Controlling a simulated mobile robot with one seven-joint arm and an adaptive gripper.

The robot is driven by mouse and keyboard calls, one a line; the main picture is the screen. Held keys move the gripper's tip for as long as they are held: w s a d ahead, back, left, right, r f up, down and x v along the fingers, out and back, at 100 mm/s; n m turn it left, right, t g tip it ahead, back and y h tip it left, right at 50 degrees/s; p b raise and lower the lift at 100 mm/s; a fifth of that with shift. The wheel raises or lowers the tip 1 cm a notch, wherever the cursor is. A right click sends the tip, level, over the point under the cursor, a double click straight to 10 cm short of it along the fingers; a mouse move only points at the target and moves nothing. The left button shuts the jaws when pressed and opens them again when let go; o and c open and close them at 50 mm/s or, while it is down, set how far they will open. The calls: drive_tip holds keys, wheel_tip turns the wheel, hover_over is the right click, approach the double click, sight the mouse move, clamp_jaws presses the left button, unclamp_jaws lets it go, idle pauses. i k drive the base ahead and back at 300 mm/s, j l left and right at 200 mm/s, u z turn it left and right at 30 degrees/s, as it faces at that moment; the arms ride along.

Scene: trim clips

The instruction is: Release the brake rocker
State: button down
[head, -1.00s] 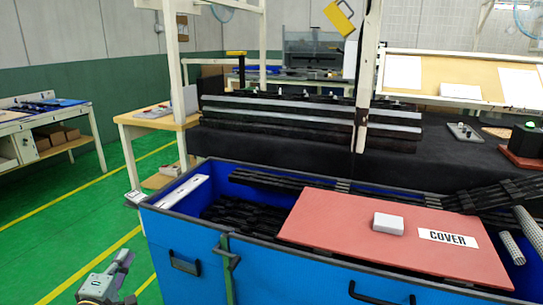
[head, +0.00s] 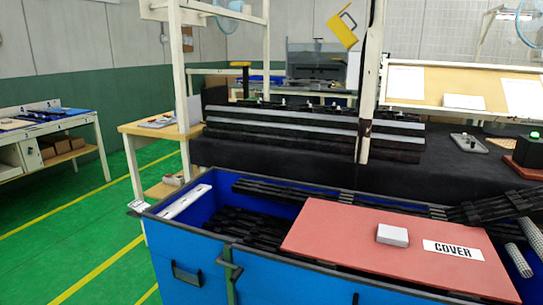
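I cannot make out a brake rocker in the head view. A large blue bin (head: 320,281) stands close in front of me, and its lower part and any wheels or brake are cut off by the bottom edge. A grey bar handle (head: 230,266) sits on a green upright strap at the bin's front side. A dark recessed handle (head: 186,274) is to its left. My gripper is out of the picture.
A red board marked COVER (head: 340,228) lies over the bin's right part, with a small white box (head: 392,235) on it. Black strips (head: 255,222) lie inside the bin. A black-draped bench (head: 280,157) stands behind. Green floor (head: 85,235) is free at left.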

sight(138, 205)
drive_tip(key=i+j, duration=0.1)
drive_tip(key=j, duration=0.2)
drive_tip(key=i+j, duration=0.1)
drive_tip(key=j, duration=0.25)
drive_tip(key=i+j, duration=0.15)
drive_tip(key=j, duration=0.15)
drive_tip(key=i+j, duration=0.1)
drive_tip(key=j, duration=0.2)
